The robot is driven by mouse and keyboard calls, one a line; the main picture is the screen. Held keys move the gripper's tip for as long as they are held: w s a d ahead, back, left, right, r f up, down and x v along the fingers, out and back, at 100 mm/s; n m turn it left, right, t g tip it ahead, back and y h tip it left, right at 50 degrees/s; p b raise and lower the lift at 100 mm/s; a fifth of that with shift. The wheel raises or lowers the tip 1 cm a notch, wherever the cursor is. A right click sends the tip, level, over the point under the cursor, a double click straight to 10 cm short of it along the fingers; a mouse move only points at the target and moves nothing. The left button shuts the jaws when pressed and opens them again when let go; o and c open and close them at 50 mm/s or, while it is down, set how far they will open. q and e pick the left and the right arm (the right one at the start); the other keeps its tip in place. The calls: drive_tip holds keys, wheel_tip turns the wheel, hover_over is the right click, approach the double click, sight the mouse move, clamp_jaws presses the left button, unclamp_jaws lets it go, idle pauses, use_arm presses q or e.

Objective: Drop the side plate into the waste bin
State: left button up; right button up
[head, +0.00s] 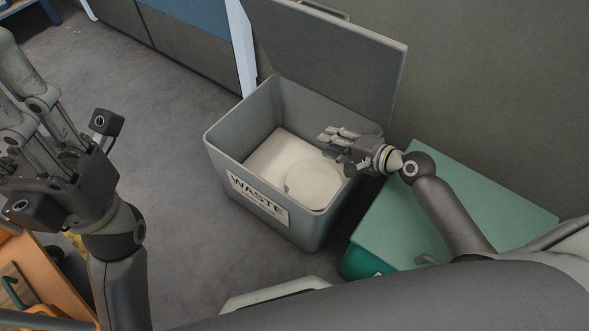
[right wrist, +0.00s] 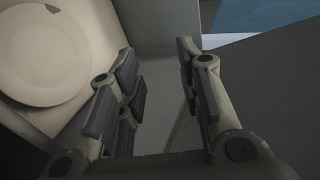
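The side plate (head: 313,185) is a round, off-white plate lying inside the grey waste bin (head: 222,153), low down and towards its right side. It also shows at the upper left of the right wrist view (right wrist: 45,50), with a small dark mark near its top. My right gripper (head: 335,139) is over the bin's right part, above and apart from the plate. In the right wrist view its fingers (right wrist: 165,95) are spread with nothing between them. My left gripper (head: 25,115) is raised at the far left, away from the bin, its fingers apart and empty.
The bin's grey lid (head: 335,50) stands open at its back. A green lidded box (head: 450,195) stands right of the bin. A pale panel (head: 241,45) is behind it. An orange wooden thing (head: 40,275) is at the lower left. The floor left of the bin is clear.

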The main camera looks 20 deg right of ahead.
drive_tip(key=v, duration=1.2)
idle(0.3)
